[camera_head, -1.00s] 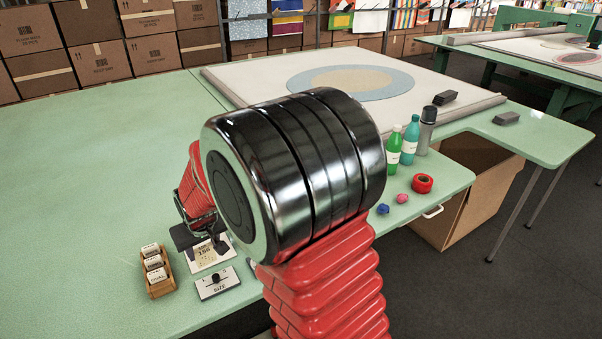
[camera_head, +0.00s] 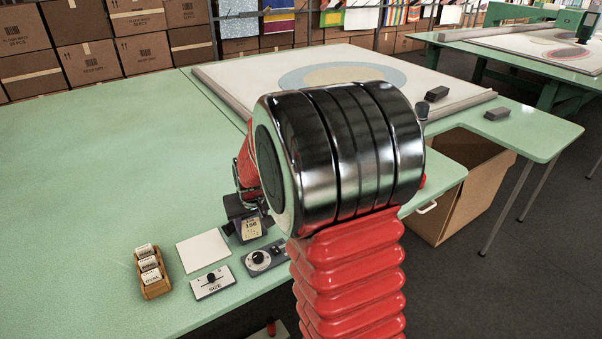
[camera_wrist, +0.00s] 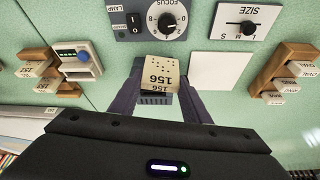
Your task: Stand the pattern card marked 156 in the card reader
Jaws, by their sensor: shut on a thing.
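The pattern card marked 156 (camera_wrist: 158,74) is pale with dark dots and sits between the fingers of my gripper (camera_wrist: 155,100). My gripper is shut on it. In the head view the card (camera_head: 252,229) shows at the dark gripper (camera_head: 240,207), behind the focus box, clear of the white pad. A dark ridged piece (camera_wrist: 155,98) shows just below the card in the wrist view; I cannot tell whether it belongs to the reader. A grey box with a blue button (camera_wrist: 77,58) stands at the left of the wrist view; I cannot tell whether it is the reader.
The bare white pad (camera_head: 203,250), the SIZE slider box (camera_head: 213,282) and the FOCUS and LAMP box (camera_head: 265,257) lie near the table's front. A wooden rack with cards (camera_head: 152,271) stands left of them. Another wooden rack (camera_wrist: 40,74) shows in the wrist view. The green table is clear at left.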

